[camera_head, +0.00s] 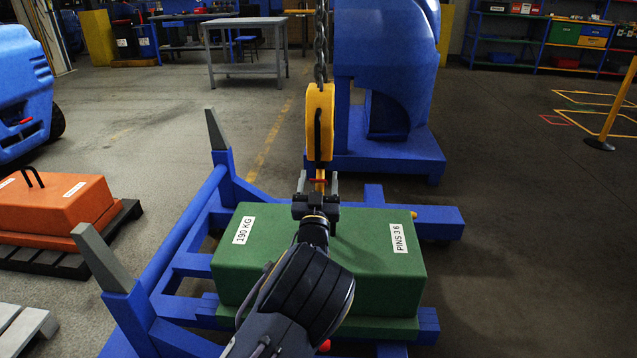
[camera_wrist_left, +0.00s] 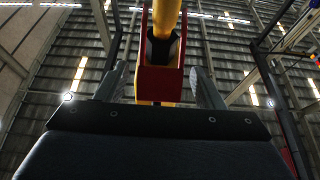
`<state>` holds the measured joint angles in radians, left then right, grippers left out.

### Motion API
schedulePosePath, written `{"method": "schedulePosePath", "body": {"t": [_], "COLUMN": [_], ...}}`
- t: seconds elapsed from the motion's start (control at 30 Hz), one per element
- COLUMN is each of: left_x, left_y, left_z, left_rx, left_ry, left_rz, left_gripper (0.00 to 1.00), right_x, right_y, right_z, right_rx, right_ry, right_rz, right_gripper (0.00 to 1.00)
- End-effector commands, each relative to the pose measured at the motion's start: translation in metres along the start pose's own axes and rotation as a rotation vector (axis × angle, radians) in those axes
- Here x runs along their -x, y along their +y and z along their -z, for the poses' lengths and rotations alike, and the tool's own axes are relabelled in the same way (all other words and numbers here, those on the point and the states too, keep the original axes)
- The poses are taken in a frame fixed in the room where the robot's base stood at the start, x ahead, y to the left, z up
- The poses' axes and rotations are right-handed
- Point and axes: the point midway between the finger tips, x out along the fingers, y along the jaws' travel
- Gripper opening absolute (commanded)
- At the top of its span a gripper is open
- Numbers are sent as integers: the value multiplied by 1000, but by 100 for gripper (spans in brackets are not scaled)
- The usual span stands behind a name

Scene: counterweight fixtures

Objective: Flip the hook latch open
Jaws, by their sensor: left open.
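A yellow hoist hook block (camera_head: 320,122) hangs on a chain (camera_head: 321,45) above the green counterweight (camera_head: 370,245). A small red part, which looks like the hook latch (camera_head: 318,180), shows below the block. In the left wrist view the red latch (camera_wrist_left: 160,82) stands in front of the yellow hook (camera_wrist_left: 166,18), with a dark gap at its top. My left gripper (camera_head: 318,182) is open, with one finger on each side of the red part. In the wrist view my left gripper (camera_wrist_left: 161,90) shows room beside both fingers. The hook's lower end is hidden. My right gripper is out of view.
The counterweight rests on a blue frame (camera_head: 190,262) with grey-tipped upright posts at left. An orange weight (camera_head: 60,205) lies on a dark pallet at far left. A large blue machine (camera_head: 385,60) stands behind the hook.

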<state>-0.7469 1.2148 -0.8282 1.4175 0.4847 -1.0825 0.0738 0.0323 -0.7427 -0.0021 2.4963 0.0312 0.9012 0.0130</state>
Motion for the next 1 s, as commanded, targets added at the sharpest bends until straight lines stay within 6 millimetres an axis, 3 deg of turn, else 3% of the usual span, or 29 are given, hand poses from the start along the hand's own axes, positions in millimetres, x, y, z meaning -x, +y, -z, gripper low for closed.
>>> {"method": "schedulePosePath", "body": {"t": [0.17,0.6,0.77,1.0], "left_x": [0,0,-3,-22], "left_y": [0,0,-1,-1], "left_z": [0,0,5,17], "left_rx": [0,0,2,3], "left_ry": [0,0,-27,-259], "left_rz": [0,0,2,3], "left_gripper": [59,2,0,0], "right_x": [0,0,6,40], "right_y": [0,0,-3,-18], "right_z": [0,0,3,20], "right_rx": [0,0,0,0], "right_ry": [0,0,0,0], "right_rz": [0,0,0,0], "right_gripper": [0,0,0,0]}}
